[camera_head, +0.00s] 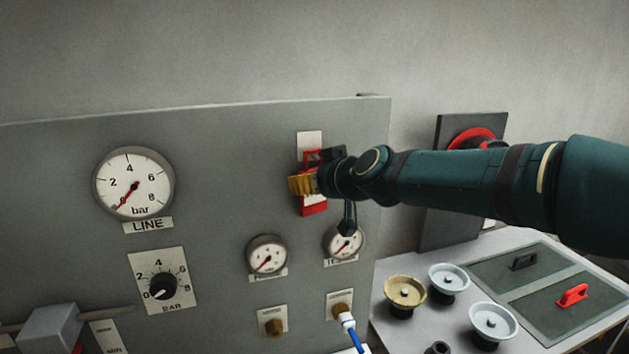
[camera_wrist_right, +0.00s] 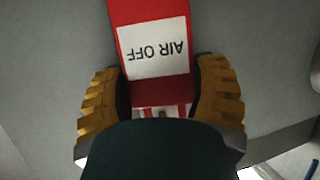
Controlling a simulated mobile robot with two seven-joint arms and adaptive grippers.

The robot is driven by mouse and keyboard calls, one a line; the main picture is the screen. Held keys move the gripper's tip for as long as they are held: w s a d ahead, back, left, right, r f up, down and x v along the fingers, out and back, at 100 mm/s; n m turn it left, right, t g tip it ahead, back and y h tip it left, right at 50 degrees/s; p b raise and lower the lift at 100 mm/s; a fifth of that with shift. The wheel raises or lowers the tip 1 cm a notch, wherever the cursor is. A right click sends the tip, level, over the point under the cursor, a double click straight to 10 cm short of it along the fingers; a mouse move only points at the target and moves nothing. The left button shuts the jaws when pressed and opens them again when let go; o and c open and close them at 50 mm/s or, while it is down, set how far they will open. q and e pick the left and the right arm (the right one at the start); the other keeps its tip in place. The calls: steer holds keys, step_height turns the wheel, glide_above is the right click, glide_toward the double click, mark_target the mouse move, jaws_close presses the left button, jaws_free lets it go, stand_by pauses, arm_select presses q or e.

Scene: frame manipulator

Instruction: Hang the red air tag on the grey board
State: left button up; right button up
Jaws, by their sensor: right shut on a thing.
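The red air tag (camera_head: 315,208) is upright against or close to the grey board (camera_head: 220,180), just below a white plate (camera_head: 309,140). My right gripper (camera_head: 304,184), with yellow-brown fingers, is shut on the tag near its upper part. In the right wrist view the red tag (camera_wrist_right: 160,13) lies between the two fingers, its white "AIR OFF" label upside down. My gripper hides any hook and the tag's upper end, so I cannot tell whether the tag hangs on anything. My left gripper is not in view.
A LINE gauge (camera_head: 134,183) and a black knob (camera_head: 163,286) are on the board's left. Two small gauges and brass fittings sit below the tag. Right of the board stand a dark panel with a red ring (camera_head: 470,137), several round handwheels and a red handle (camera_head: 572,294).

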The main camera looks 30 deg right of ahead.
steer(key=o, duration=1.1)
steer(key=shift+s, duration=0.1)
steer(key=v, duration=1.2)
